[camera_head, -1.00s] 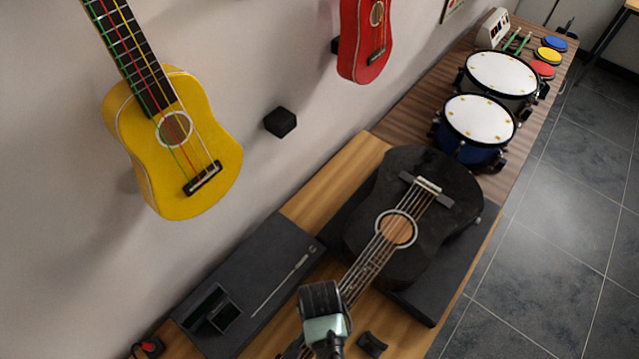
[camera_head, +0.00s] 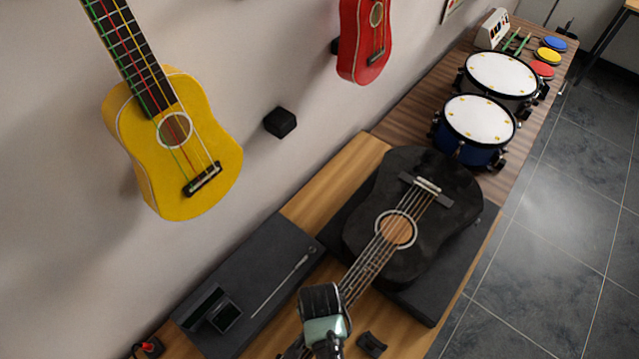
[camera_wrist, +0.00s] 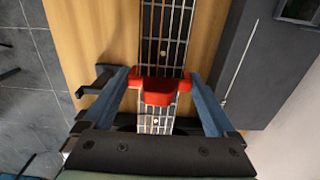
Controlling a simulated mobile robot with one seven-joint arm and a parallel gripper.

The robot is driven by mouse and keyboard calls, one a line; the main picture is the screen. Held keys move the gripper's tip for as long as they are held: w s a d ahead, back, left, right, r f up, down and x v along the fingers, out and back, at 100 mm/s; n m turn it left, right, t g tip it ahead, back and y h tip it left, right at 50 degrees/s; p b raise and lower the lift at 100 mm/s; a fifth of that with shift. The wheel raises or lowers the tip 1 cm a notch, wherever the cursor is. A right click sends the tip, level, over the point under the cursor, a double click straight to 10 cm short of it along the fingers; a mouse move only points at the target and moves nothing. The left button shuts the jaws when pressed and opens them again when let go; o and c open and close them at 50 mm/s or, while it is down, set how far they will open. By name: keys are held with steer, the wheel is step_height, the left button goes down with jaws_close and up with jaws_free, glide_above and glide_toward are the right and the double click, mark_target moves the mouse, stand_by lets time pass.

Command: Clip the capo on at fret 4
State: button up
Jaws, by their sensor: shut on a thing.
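A black guitar (camera_head: 362,232) lies face up on a dark stand on the bench, its neck (camera_head: 367,268) running toward the lower left. In the wrist view, the neck (camera_wrist: 164,35) runs from top to bottom with strings and frets. The red capo (camera_wrist: 158,86) sits crosswise over the neck, between the two blue-grey fingers of my gripper (camera_wrist: 160,76), which is shut on it. I cannot tell which fret it is over, or whether it presses on the strings. In the head view, my wrist (camera_head: 325,328) hides the capo and that part of the neck.
A small black bracket (camera_head: 372,344) stands beside the neck; it also shows in the wrist view (camera_wrist: 100,80). A dark tray (camera_head: 262,262) with a thin rod lies on the wall side. Drums (camera_head: 470,118) stand beyond the body. A yellow ukulele (camera_head: 205,145) hangs on the wall.

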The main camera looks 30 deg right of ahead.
steer(key=o, duration=1.1)
steer(key=shift+c, duration=0.2)
step_height(320, 180, up, 12)
steer(key=shift+f+b, duration=0.1)
steer(key=shift+b, duration=0.45)
steer(key=shift+r, duration=0.55)
